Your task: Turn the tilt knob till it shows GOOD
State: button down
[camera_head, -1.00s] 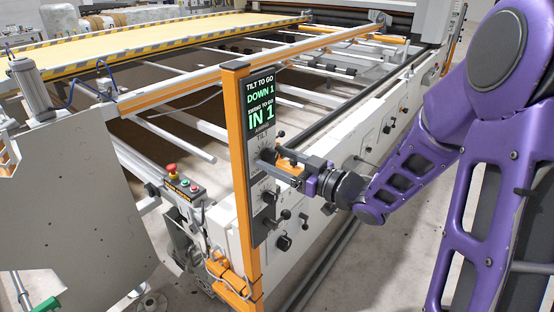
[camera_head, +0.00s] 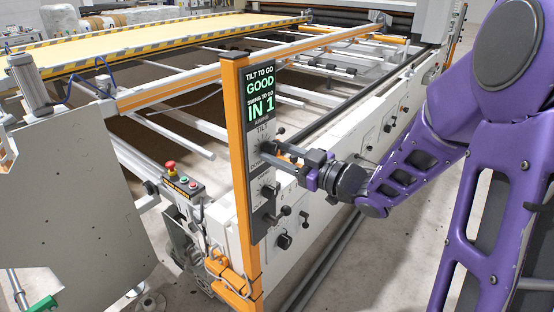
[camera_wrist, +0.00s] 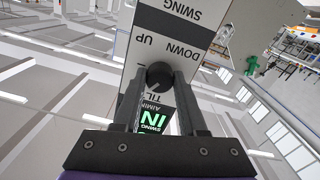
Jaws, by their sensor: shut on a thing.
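The display (camera_head: 260,94) on the orange post reads TILT TO GO GOOD in green, with SWING TO GO IN 1 below it. The black tilt knob (camera_wrist: 159,74) sits on a pale plate marked UP and DOWN, seen upside down in the wrist view. My gripper (camera_head: 272,149) reaches in from the right, just below the display. In the wrist view my gripper (camera_wrist: 164,84) has its two dark fingers closed on either side of the knob. In the head view the knob is mostly hidden by the fingers.
A lower black knob (camera_head: 270,218) is on the same panel, below my gripper. The orange post (camera_head: 236,160) stands close at the left. A control box (camera_head: 183,186) with a red button is further left. White machine rails lie behind.

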dwell(0.3)
jog(key=shift+c, duration=2.3)
grip_release()
jog(key=v, duration=1.7)
jog(key=shift+s, duration=0.2)
jog(key=shift+d, duration=0.15)
